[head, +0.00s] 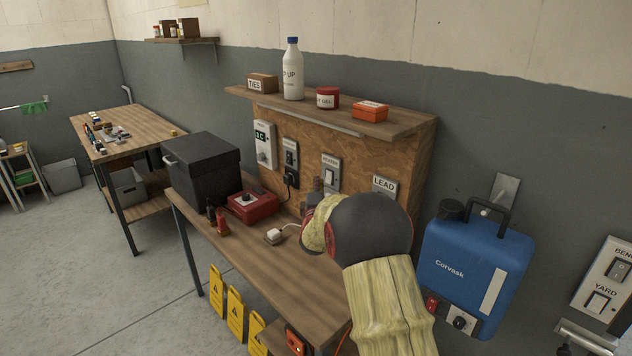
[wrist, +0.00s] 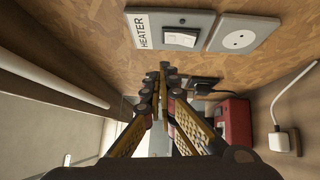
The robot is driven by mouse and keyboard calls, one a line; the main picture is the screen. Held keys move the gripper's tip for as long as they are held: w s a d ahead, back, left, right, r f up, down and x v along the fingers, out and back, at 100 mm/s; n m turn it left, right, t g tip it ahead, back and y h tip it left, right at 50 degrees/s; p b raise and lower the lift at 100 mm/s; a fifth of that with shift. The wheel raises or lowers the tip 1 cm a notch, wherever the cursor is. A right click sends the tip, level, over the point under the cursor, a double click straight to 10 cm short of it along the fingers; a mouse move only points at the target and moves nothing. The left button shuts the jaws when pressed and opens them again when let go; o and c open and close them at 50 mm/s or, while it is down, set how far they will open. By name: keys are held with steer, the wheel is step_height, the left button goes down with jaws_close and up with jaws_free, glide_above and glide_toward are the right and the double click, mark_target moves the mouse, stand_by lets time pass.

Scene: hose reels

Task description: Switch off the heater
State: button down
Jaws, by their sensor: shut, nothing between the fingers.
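The grey heater switch plate (head: 331,174) is on the wooden backboard above the bench, with a pale rocker switch. In the wrist view, its label reads HEATER and its white rocker (wrist: 180,38) faces me. I cannot tell from the rocker which way it is set. My gripper (wrist: 163,70) is shut and empty, its fingertips just below the plate in the wrist view and apart from the rocker as far as I can see. In the head view, my gripper (head: 316,187) is in front of the backboard, just left of the plate, partly hidden by my arm.
A round socket (wrist: 240,40) is beside the heater plate. A LEAD plate (head: 384,185) is to the right. A red box (head: 252,206) and a white plug (head: 274,236) with a cable are on the bench. A shelf (head: 400,122) with a bottle overhangs the board.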

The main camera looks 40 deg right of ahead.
steer(key=p+v, duration=0.1)
steer(key=v, duration=0.6)
steer(key=shift+s+a+r, duration=0.15)
steer(key=shift+a+r, duration=0.15)
steer(key=shift+r, duration=0.3)
